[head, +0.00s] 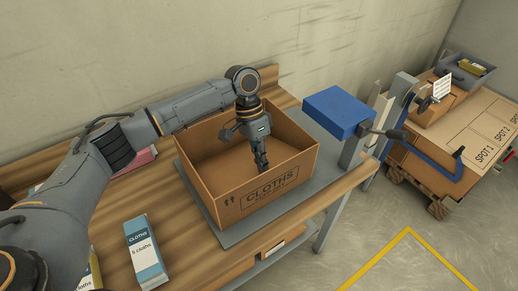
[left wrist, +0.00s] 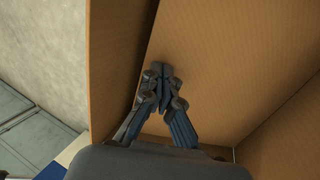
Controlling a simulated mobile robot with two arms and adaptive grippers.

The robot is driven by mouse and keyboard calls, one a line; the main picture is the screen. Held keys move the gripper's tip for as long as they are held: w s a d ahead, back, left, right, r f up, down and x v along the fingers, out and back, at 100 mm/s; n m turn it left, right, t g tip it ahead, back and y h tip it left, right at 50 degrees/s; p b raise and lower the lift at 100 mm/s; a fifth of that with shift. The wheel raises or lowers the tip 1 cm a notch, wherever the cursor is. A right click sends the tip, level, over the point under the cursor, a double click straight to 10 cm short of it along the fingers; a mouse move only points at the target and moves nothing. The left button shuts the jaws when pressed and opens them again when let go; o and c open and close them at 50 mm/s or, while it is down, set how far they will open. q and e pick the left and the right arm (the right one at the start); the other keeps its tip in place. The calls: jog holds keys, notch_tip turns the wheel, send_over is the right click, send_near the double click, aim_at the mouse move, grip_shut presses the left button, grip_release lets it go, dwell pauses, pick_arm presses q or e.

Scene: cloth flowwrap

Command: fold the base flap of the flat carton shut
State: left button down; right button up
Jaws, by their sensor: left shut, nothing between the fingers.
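The carton (head: 230,208) is an open-topped brown cardboard box marked CLOTHS. It stands on a grey plate on the wooden bench. My left gripper (head: 263,166) points down inside the carton, near its front right part. Its fingers are shut with nothing between them. In the left wrist view the shut fingertips (left wrist: 160,72) show against a brown cardboard panel (left wrist: 225,60), with carton walls to the left and right. I cannot tell whether the fingertips touch that panel, nor which flap it is. My right gripper is not in view.
A blue and white CLOTHS pack (head: 146,252) stands on the bench (head: 110,240) left of the carton. A blue block (head: 338,112) on a stand is close to the carton's right. A cart (head: 470,135) with marked spots stands at the right. Floor at the lower right is clear.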

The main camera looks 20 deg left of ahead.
pick_arm(q)
jog(key=shift+f, duration=0.15)
jog(key=shift+s+d, duration=0.1)
jog(key=shift+s+d+f+p, duration=0.15)
jog(key=shift+f+p, duration=0.15)
jog(key=shift+p, duration=0.2)
jog(key=f, duration=0.1)
jog(key=f+p, duration=0.1)
jog(key=s+d+f+y+p, duration=0.1)
jog(key=shift+d+f+t, duration=0.1)
jog(key=shift+f+t, duration=0.2)
jog(key=shift+t, duration=0.1)
jog(key=shift+d+f, duration=0.1)
jog(key=shift+f, duration=0.45)
jog(key=shift+r, duration=0.15)
